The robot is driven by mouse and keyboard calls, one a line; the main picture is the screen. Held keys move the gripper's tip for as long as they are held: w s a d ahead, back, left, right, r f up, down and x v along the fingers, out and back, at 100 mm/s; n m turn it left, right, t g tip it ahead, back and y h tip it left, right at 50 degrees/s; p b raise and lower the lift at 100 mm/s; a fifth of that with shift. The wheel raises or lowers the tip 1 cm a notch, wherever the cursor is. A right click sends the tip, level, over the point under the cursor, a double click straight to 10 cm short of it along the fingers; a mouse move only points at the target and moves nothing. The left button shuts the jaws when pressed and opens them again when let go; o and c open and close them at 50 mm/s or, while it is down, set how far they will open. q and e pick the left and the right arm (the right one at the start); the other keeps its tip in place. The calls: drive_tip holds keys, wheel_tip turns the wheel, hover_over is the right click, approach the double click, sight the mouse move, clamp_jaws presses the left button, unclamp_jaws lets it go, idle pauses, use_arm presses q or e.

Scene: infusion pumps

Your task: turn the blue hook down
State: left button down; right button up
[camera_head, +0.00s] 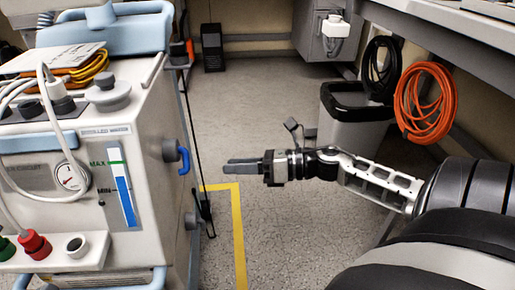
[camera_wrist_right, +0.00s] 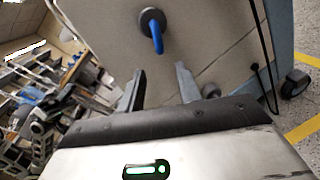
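The blue hook (camera_head: 184,160) sticks out from a round grey mount on the right side of the white medical machine (camera_head: 150,140). In the right wrist view the blue hook (camera_wrist_right: 156,36) shows on its dark round mount, ahead of the fingers and apart from them. My right gripper (camera_head: 228,166) is to the right of the hook in the head view, pointing left towards the machine. In the wrist view my right gripper (camera_wrist_right: 160,82) has its two fingers spread with nothing between them. My left gripper is not in view.
A second round grey knob (camera_head: 192,219) sits lower on the machine's side. A black cable (camera_head: 190,110) hangs along its far edge. A grey bin (camera_head: 355,115) and an orange coiled hose (camera_head: 425,103) are at the right. The floor between is mostly clear, with yellow tape (camera_head: 238,235).

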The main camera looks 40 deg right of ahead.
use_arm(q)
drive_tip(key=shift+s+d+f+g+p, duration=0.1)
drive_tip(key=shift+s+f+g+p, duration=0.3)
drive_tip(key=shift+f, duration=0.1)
use_arm(e)
drive_tip(key=v, duration=0.4)
